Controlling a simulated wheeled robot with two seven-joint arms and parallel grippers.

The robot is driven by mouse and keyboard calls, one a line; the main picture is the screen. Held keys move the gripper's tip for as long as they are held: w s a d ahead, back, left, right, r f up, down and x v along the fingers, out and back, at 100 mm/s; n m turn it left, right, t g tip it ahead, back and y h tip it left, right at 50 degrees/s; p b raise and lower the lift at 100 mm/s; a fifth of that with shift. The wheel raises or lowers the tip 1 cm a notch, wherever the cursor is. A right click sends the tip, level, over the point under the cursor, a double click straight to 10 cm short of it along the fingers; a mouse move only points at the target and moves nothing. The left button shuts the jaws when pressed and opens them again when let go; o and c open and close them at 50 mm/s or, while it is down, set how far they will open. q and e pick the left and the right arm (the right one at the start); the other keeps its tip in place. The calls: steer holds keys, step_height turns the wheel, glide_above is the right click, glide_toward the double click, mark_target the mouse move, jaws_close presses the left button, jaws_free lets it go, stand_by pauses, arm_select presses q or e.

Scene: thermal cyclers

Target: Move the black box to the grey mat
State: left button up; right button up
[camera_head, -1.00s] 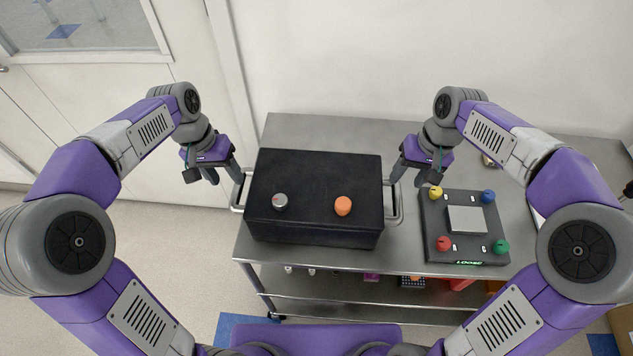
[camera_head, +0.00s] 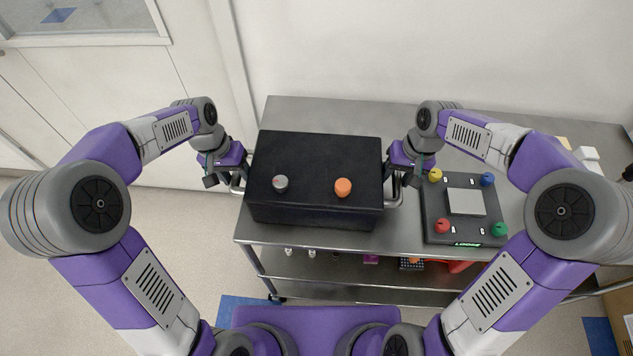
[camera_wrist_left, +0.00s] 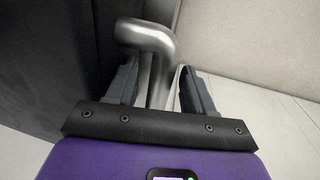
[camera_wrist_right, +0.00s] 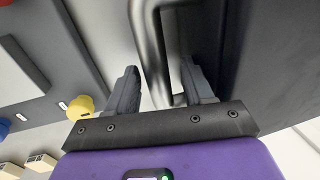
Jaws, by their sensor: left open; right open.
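The black box (camera_head: 315,208) stands on the steel cart top, with a grey knob and an orange knob on its lid and a metal bar handle on each short side. My left gripper (camera_head: 237,181) is at the left handle. In the left wrist view the bent handle bar (camera_wrist_left: 155,45) lies between its open fingers. My right gripper (camera_head: 398,180) is at the right handle. In the right wrist view the handle bar (camera_wrist_right: 151,55) passes between its open fingers. I cannot pick out a grey mat in any view.
A dark grey panel (camera_head: 433,221) with coloured knobs, a pale square plate and a lit "LOOSE" label lies right of the box, close to my right gripper. The cart top (camera_head: 330,113) is clear behind the box. The wall stands behind the cart.

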steer(key=shift+f, duration=0.1)
arm_select(q)
jaws_close()
arm_select(e)
jaws_close()
stand_by(1.1)
arm_select(q)
steer(key=shift+w+r, duration=0.15)
arm_select(e)
steer(key=shift+w+r, duration=0.15)
steer(key=shift+r, duration=0.1)
